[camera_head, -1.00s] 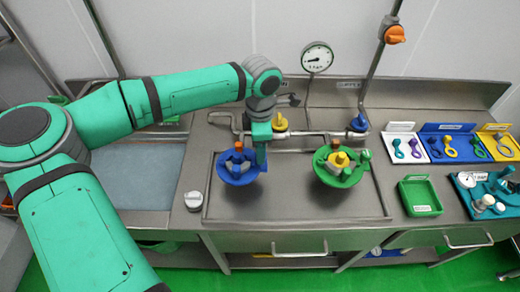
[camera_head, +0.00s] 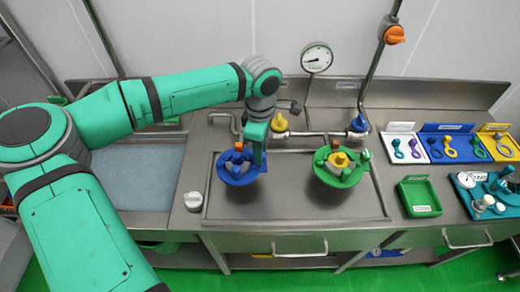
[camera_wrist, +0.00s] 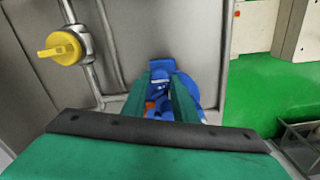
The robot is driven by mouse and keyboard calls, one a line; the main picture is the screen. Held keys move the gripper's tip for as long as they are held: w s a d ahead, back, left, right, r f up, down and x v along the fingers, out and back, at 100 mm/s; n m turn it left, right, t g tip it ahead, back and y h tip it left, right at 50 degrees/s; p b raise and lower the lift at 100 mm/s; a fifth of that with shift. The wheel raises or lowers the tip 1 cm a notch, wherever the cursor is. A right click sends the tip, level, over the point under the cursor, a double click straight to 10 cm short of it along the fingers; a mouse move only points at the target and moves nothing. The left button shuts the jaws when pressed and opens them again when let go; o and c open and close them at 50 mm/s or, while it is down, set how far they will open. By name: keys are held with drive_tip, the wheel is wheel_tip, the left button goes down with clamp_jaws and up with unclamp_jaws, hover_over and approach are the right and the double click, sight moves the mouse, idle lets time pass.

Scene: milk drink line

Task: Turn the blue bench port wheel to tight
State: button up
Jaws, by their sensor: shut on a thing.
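The blue bench port wheel (camera_head: 230,174) is a blue round part with an orange piece at its middle, on the left of the steel bench. My gripper (camera_head: 255,160) reaches down over its right side. In the wrist view the blue wheel (camera_wrist: 160,75) shows between the two green fingers of my gripper (camera_wrist: 162,100), which are shut on it. The fingers hide part of the wheel, and I cannot read any tight mark.
A green port wheel (camera_head: 338,178) with a yellow centre stands to the right. Behind are a pipe with a yellow valve (camera_head: 280,122), a blue valve (camera_head: 359,123) and a gauge (camera_head: 317,57). A green tray (camera_head: 419,196) and coloured tool racks lie right.

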drive_tip(key=shift+r, duration=0.1)
drive_tip(key=o, duration=1)
drive_tip(key=shift+o, duration=0.2)
wheel_tip(320, 180, up, 11)
